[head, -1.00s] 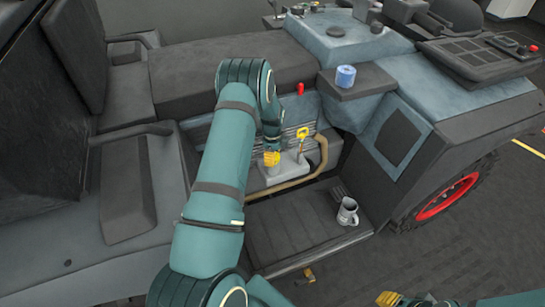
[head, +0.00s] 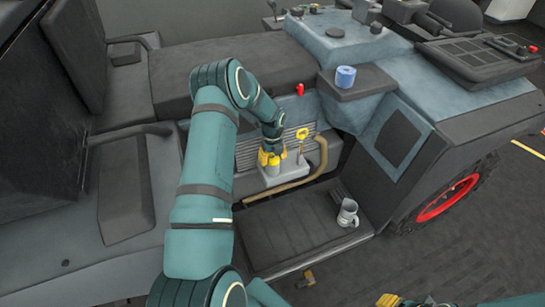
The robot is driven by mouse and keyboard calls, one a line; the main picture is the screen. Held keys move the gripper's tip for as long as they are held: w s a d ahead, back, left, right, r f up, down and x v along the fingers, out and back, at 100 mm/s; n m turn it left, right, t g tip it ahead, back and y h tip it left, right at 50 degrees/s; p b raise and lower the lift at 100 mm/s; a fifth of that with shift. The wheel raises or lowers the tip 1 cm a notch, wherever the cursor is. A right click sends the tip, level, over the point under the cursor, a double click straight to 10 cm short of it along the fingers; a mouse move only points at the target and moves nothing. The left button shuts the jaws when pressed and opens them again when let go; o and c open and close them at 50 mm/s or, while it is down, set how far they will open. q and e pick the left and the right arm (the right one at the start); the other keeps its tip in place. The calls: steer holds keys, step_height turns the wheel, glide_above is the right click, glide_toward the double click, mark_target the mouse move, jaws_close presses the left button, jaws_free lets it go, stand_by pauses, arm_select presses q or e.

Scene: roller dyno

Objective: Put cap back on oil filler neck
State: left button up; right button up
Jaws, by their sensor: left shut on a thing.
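My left gripper (head: 272,155) reaches down at the grey engine block (head: 294,172) in the recess below the seat. It is shut on the yellow oil filler cap (head: 273,161), which sits between its yellow fingers at the block's top left. The filler neck is hidden under the cap and fingers, so I cannot tell whether the cap touches it. A yellow-handled dipstick (head: 302,134) stands just right of the gripper. My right gripper (head: 390,300) shows only in part at the bottom edge; its opening is unclear.
A tan hose (head: 321,158) curves around the block's right side. A metal mug (head: 347,213) stands on the dark step (head: 290,235). A blue roll (head: 345,76) sits on the ledge above, near a red knob (head: 300,89). The step's middle is clear.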

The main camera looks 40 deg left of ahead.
arm_select(q)
steer(key=shift+w+a+r, duration=0.1)
steer(key=shift+a+r, duration=0.1)
steer(key=shift+a, duration=0.1)
steer(key=shift+m, duration=0.6)
steer(key=m, duration=0.3)
steer(key=shift+a, duration=0.1)
steer(key=o, duration=1.5)
steer(key=shift+r, duration=0.15)
